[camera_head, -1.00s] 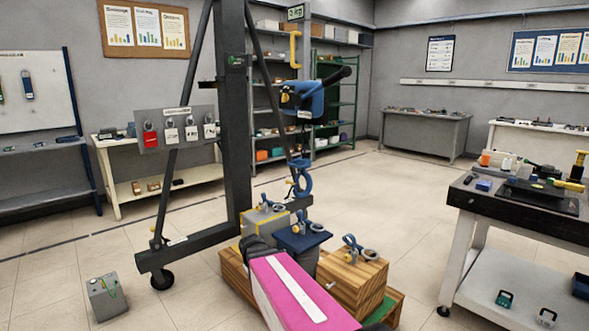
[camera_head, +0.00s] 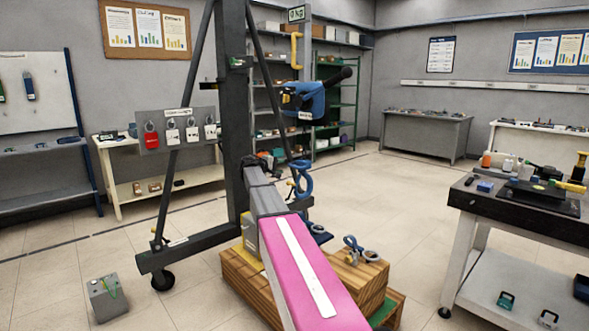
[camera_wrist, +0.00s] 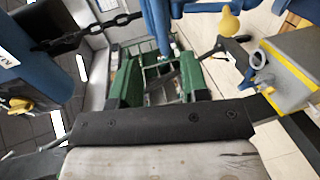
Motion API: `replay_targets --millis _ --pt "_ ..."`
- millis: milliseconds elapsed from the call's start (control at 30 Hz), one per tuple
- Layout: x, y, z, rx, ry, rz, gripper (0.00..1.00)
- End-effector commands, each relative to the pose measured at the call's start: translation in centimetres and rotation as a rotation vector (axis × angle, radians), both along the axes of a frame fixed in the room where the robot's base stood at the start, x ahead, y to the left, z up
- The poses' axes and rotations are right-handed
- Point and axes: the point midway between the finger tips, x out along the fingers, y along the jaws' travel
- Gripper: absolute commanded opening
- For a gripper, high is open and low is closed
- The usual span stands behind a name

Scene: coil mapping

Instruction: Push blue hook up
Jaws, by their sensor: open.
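The blue hook (camera_head: 302,182) hangs below the blue hoist (camera_head: 305,100), to the right of the dark post in the head view. In the wrist view, a large blue piece at the top edge, with a yellow knob (camera_wrist: 229,22) beside it, looks like this hook (camera_wrist: 160,22); it is cut off by the frame. My gripper (camera_head: 258,160) is at the end of my raised arm, just left of the hook in the head view. Its fingers are too small there to make out.
A dark gantry post (camera_head: 232,110) stands close behind my gripper. A chain (camera_wrist: 90,32) crosses the wrist view's upper left. A wooden crate (camera_head: 245,285) with blocks and smaller hooks stands below my arm. A workbench (camera_head: 530,215) is at right; the middle floor is clear.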

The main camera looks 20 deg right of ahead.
Motion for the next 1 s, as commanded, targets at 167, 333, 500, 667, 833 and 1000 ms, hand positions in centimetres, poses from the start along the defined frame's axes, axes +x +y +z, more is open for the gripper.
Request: replay_targets --millis 167,333,500,667,833,1000 --pt "1.1 -2.8 -0.7 0.002 0.0 -0.003 0.41" --pt "2.1 -5.6 -1.3 0.003 0.0 -0.002 0.41" --pt "2.8 -7.7 -1.9 0.003 0.0 -0.002 0.41" --pt "3.2 -8.8 -2.2 0.004 0.0 0.0 0.41" --pt "3.2 -9.1 -2.2 0.004 0.0 0.0 0.41" --pt "3.2 -9.0 -2.2 0.004 0.0 0.0 0.41"
